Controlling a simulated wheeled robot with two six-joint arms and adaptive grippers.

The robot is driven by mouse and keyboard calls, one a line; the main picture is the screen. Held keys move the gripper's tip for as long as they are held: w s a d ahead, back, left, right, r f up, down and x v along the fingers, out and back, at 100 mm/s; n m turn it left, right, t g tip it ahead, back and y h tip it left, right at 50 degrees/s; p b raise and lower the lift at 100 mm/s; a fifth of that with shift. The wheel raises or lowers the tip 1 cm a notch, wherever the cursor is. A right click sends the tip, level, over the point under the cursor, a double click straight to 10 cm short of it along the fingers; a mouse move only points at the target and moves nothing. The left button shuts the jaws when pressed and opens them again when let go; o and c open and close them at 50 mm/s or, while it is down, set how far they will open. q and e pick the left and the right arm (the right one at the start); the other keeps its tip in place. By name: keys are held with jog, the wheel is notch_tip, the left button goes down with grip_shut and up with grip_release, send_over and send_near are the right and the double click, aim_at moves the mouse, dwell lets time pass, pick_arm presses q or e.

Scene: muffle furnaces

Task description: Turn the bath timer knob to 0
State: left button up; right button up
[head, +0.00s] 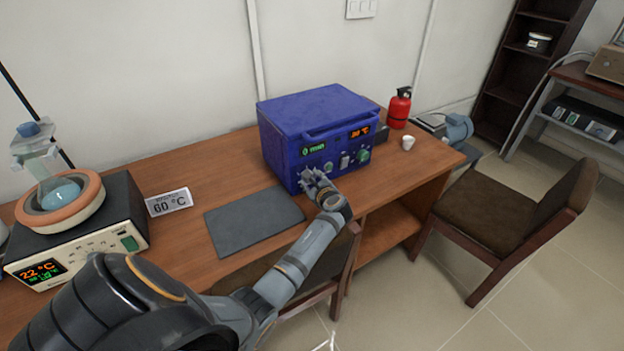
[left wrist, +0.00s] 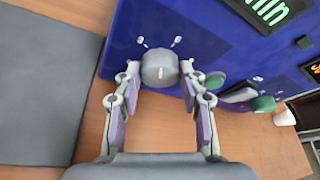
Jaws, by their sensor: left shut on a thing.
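The blue bath (head: 315,120) stands on the wooden table with its front panel facing me. Its green display (head: 313,149) ends in "min"; the digit is too small to read surely. In the left wrist view the grey round timer knob (left wrist: 160,67) sits below that display, with a short white mark on its face and small pale markings above it. My left gripper (head: 311,176) is at the panel's lower left and hides this knob in the head view. In the left wrist view its fingers (left wrist: 161,78) are shut on the knob from both sides. My right gripper is not in view.
A green knob (head: 363,155) and a switch (head: 345,161) are right of the timer knob. A white cup (head: 408,143) and a red extinguisher (head: 399,108) stand right. Chairs (head: 515,210) stand in front.

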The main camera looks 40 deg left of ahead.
aim_at(308, 153)
pick_arm(q)
jog(key=shift+f+n+t, duration=0.1)
jog(key=shift+n+t, duration=0.2)
jog(key=shift+n, duration=0.2)
dwell(0.3)
jog(key=o, duration=1.1)
jog(key=shift+o, duration=0.2)
notch_tip(308, 153, up, 10)
jog(key=shift+r, duration=0.1)
